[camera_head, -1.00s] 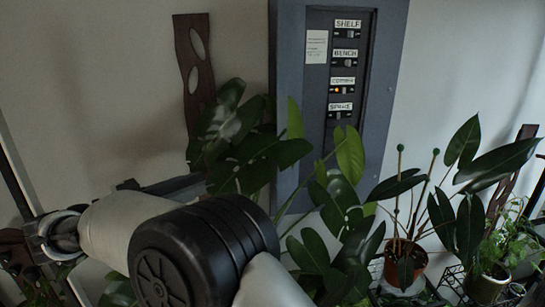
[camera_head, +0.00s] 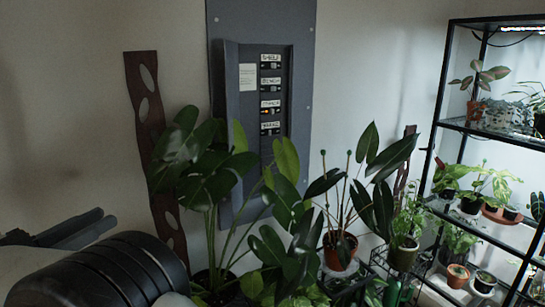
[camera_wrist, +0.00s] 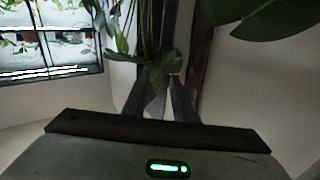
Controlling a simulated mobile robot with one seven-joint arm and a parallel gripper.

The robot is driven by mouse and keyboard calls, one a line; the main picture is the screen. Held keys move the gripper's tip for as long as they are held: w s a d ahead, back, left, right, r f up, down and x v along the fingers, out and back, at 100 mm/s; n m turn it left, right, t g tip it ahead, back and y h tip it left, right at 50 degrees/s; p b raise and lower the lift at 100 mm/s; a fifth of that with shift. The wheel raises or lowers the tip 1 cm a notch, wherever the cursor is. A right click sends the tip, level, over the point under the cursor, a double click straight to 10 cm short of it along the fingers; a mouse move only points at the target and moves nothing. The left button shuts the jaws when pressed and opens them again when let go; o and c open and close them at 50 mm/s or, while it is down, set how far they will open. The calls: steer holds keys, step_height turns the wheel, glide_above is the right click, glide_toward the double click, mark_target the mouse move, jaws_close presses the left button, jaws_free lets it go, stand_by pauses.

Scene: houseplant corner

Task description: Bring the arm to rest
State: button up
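My gripper (camera_wrist: 159,82) shows at the bottom middle of the wrist view, its two dark fingers apart with a gap between them. No held thing shows in the gap; plant leaves and stems show behind it. In the head view my arm is at the lower left, and the dark fingers (camera_head: 80,230) reach out beyond the black joint. The blue-grey wall panel (camera_head: 222,70) has a column of labelled switches (camera_head: 270,95). The third one down shows an orange light. My arm is apart from the panel.
A large leafy plant (camera_head: 195,165) stands before the panel, near my arm. A potted plant with sticks (camera_head: 340,250) is right of it. A black shelf rack (camera_head: 435,150) with several pots stands at the right. A dark wooden board (camera_head: 150,120) leans on the wall.

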steer(key=w+d+r+n+t+y, duration=0.1)
steer(key=w+d+r+y, duration=0.1)
steer(key=w+r+y, duration=0.35)
steer(key=w+d+r+n+t+y+p, duration=0.1)
steer(key=w+d+r+n+t+y, duration=0.15)
steer(key=w+r, duration=0.45)
steer(key=w+d+r+n+y, duration=0.1)
steer(key=w+d+r+y, duration=0.2)
steer(key=w+r, duration=0.35)
steer(key=s+d+r+n+g+y, duration=0.2)
steer(key=d+r+n+g+y, duration=0.15)
steer(key=d, duration=0.35)
steer(key=s+d+f+g+h, duration=0.1)
steer(key=s+d+f+g, duration=0.1)
steer(key=s+d+f, duration=0.3)
steer(key=s+d+f+n+g+p, duration=0.1)
steer(key=d+f, duration=0.2)
steer(key=d, duration=0.5)
steer(key=s+d+f+g+h, duration=0.1)
steer(key=s+d+f+g, duration=0.1)
steer(key=s+d+f, duration=0.3)
steer(key=s+d+f+m+g+h, duration=0.1)
steer(key=s+d+f+g+h, duration=0.1)
steer(key=s+d+f, duration=0.4)
steer(key=s+d+f+m+g+h, duration=0.2)
steer(key=s+d+f, duration=0.4)
steer(key=s+d, duration=0.4)
steer(key=shift+d+f+g+h+p, duration=0.35)
steer(key=shift+d+g+h+p, duration=0.1)
steer(key=shift+d+g, duration=0.55)
